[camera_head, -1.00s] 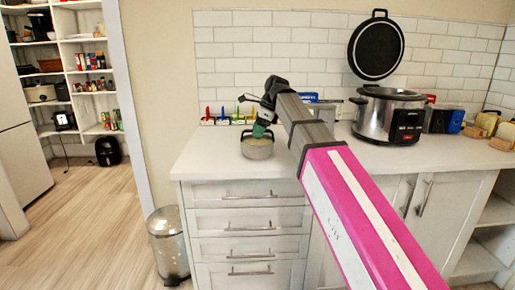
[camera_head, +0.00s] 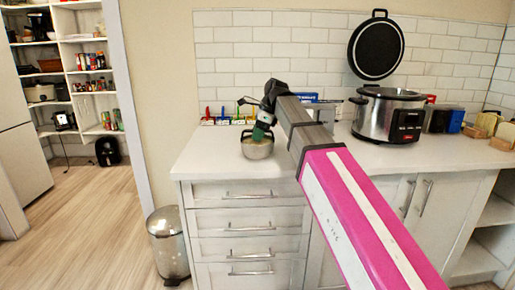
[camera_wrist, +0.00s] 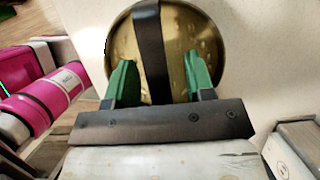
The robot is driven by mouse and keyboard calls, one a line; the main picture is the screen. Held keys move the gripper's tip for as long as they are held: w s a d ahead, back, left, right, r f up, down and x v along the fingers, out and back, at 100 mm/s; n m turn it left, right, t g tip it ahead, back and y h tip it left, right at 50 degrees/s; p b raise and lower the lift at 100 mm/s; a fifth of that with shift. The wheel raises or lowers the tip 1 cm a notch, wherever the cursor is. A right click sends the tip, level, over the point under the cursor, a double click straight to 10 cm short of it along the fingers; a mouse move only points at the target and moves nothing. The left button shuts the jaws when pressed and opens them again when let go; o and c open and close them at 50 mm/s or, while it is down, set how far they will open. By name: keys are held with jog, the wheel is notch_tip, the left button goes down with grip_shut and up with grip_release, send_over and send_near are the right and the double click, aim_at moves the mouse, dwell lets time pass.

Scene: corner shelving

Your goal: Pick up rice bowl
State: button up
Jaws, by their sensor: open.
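The rice bowl (camera_head: 257,150) is a round metal bowl standing upright on the white counter near its left end. In the wrist view its brassy inside (camera_wrist: 195,45) fills the upper middle, and a dark band, apparently its handle (camera_wrist: 150,50), crosses over it. My gripper (camera_head: 262,132) is at the bowl, reaching down from above. In the wrist view my gripper's two green fingers (camera_wrist: 162,80) are spread apart over the near side of the bowl, with the dark band between them. I cannot tell whether the fingers touch the band.
A steel cooker (camera_head: 385,115) stands right of my arm on the counter (camera_head: 215,155). Small coloured items (camera_head: 225,117) line the wall behind the bowl. A bin (camera_head: 168,243) stands on the floor left of the drawers. The counter left of the bowl is clear.

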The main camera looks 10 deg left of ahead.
grip_shut()
dwell(1.4)
